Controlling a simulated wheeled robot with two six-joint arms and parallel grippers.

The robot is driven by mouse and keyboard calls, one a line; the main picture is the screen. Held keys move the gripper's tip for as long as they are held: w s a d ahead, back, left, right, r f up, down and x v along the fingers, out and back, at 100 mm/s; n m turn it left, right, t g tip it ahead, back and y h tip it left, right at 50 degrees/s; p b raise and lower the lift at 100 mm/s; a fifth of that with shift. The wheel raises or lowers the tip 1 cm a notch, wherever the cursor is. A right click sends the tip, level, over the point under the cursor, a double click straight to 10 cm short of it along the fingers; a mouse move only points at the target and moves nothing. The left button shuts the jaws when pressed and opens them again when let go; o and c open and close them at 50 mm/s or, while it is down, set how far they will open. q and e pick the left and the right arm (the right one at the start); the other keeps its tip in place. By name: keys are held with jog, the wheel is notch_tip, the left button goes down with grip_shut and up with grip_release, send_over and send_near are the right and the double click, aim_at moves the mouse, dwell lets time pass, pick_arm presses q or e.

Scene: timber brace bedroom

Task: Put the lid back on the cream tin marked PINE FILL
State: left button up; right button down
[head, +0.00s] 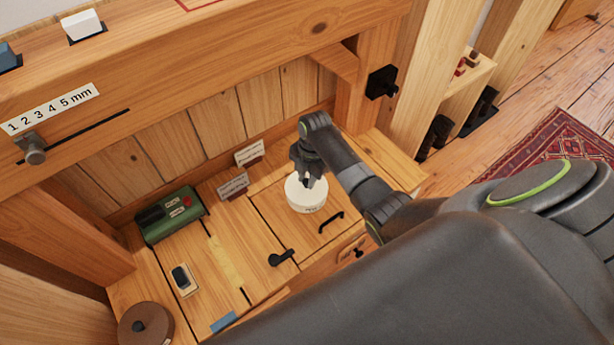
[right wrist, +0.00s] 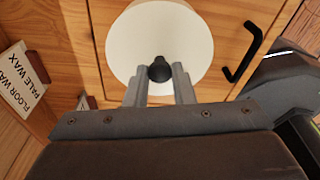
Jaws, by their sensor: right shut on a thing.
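The cream tin (head: 307,202) stands upright on the wooden bench, with small dark lettering on its side too small to read. My right gripper (head: 309,178) reaches down over it from above. In the right wrist view a round cream lid (right wrist: 190,40) fills the top middle, with a black knob (right wrist: 160,69) at its centre. My right gripper (right wrist: 159,88) is shut on this knob between its two grey fingers. The lid is over the tin, but I cannot tell whether it is fully seated. My left gripper is in neither view.
A green box (head: 169,214), a brown round container (head: 146,326) and a black handle (head: 331,222) are also on the bench. A timber rail (head: 200,60) overhangs the back.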

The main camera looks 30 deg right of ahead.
jog(key=shift+p, duration=0.35)
dwell(0.6)
jog(key=c, duration=1.1)
grip_release()
jog(key=shift+c, duration=0.2)
jog(key=shift+o, duration=0.2)
jog(key=o, duration=0.4)
jog(key=shift+o, duration=0.2)
